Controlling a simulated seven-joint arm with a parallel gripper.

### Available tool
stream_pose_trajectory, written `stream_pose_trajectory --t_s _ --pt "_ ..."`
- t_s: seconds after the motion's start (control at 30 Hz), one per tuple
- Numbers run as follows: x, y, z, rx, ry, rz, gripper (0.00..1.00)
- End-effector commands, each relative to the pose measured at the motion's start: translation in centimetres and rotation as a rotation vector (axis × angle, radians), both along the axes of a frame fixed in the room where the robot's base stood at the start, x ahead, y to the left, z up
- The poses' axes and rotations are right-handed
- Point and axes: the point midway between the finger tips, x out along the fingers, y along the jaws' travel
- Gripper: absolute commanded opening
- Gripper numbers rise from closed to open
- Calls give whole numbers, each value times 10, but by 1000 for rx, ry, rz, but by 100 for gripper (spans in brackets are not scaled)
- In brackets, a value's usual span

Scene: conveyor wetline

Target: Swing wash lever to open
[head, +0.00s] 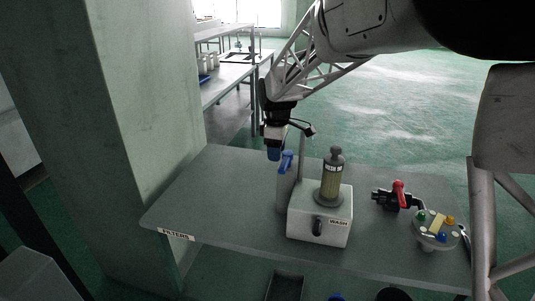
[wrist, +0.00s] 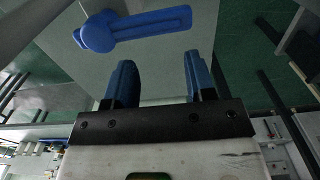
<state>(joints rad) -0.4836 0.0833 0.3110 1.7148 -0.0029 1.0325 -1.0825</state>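A blue lever (head: 286,162) sits at the top of a grey upright, just left of the pale box (head: 318,228) labelled "WASH". My gripper (head: 274,154) is just above and left of the lever in the head view, pointing down. In the wrist view the blue lever (wrist: 140,26) lies roughly across the picture, its round hub at the left and its arm reaching right. It is beyond the two blue fingertips of my gripper (wrist: 160,68). The fingers stand wide apart with nothing between them. I cannot tell the exact gap to the lever.
A capped yellowish cylinder (head: 332,178) stands on the box. A black valve with a red handle (head: 399,192) and a round plate with coloured knobs (head: 436,232) stand to the right. The grey table (head: 200,200) is bare at the left, near the "FILTERS" label (head: 176,235).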

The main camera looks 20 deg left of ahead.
Motion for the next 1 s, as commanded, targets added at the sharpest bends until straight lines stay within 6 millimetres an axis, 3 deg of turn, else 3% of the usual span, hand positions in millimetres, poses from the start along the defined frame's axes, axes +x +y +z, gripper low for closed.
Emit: stream_pose_trajectory --t_s 0.33,0.77,1.0 --pt "0 2 22 2 -1 2 50" --pt "-1 3 25 2 1 2 50" --pt "-7 -14 32 5 -5 -43 50"
